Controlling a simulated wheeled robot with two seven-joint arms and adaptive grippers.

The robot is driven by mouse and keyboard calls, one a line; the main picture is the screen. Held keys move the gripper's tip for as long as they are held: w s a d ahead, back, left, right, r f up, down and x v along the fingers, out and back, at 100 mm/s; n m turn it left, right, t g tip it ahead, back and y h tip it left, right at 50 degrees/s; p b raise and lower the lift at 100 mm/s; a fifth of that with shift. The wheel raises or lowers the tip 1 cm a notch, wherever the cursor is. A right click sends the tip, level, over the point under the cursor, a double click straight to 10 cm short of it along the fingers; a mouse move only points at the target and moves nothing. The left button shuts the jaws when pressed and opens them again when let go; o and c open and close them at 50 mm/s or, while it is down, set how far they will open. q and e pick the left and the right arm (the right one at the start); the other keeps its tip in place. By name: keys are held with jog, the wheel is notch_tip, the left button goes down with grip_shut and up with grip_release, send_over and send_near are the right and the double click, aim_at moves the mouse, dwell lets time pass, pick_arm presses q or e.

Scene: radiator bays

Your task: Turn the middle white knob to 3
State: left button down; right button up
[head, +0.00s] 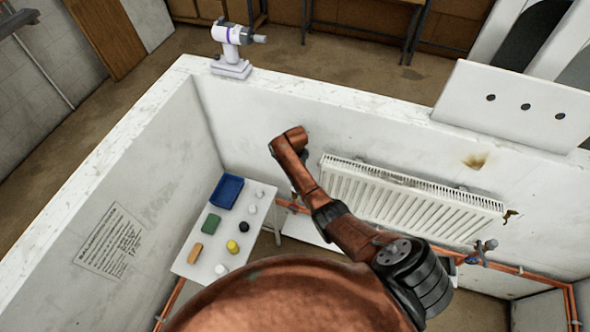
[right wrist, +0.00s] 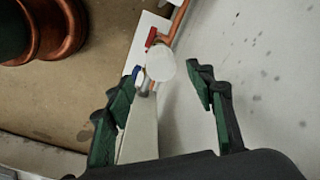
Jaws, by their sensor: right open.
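A round white knob (right wrist: 162,64) shows in the right wrist view, between and just beyond the fingertips of my right gripper (right wrist: 167,84). The gripper is open, with a gap on each side of the knob; I cannot tell the depth between them. No number on the knob is legible. In the head view my right arm crosses in front of the white radiator's left end, and its gripper and this knob are not distinguishable there. The radiator (head: 410,199) hangs on the bay wall. My left gripper is not in view.
A small red handle (right wrist: 151,38) and a blue part (right wrist: 137,73) sit by the knob. A white side table (head: 190,257) holds a blue tray (head: 227,191) and several small items.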

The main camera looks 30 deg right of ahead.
jog(key=shift+s+r, duration=0.15)
jog(key=shift+r, duration=2.55)
jog(key=shift+a, duration=0.1)
